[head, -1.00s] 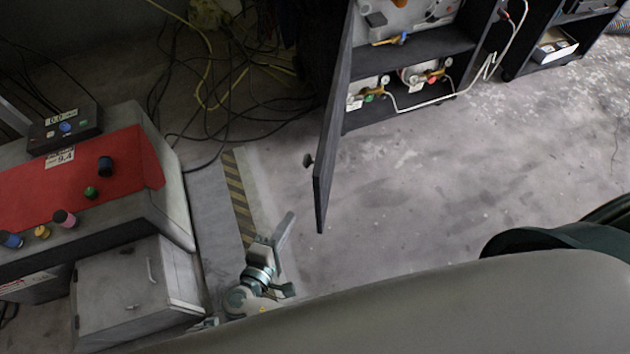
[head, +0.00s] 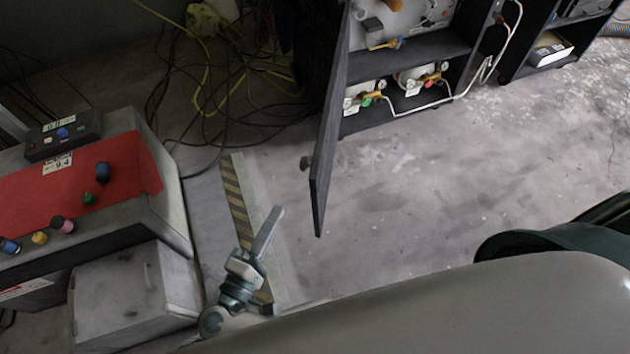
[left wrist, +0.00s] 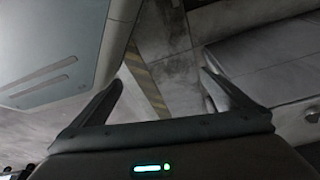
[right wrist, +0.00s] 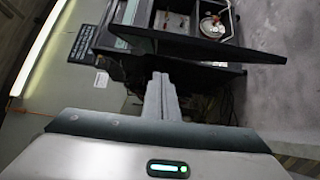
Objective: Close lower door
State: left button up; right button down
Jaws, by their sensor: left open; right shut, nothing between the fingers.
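A dark cabinet (head: 415,112) at the top of the head view has its dark door (head: 325,150) standing wide open, edge-on to me, with a small knob (head: 306,163) on its left face. The door (right wrist: 205,45) also shows in the right wrist view, beyond my fingers.
A console with a red top (head: 85,180) and a grey box with a handle (head: 135,295) stand at the left. Cables (head: 215,95) lie on the floor at the back. A striped floor strip (head: 238,200) runs beside the console. The floor right of the door is clear.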

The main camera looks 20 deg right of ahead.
pick_arm(q)
jog(key=shift+w+d+r+t+h+p, duration=0.2)
jog(key=shift+w+d+r+t+p, duration=0.1)
jog(key=shift+w+d+t+p, duration=0.4)
jog(key=shift+w+d+r+t+h+p, duration=0.2)
jog(key=shift+w+d+r+t+p, duration=0.15)
jog(key=shift+w+d+p, duration=0.4)
pick_arm(e)
jog(key=w+d, duration=0.5)
jog(key=d, duration=0.3)
jog(key=shift+d+r, duration=0.25)
jog(key=shift+d, duration=0.05)
pick_arm(q)
jog(key=shift+s+a, duration=0.15)
jog(key=shift+s, duration=0.05)
pick_arm(e)
jog(key=shift+d, duration=0.1)
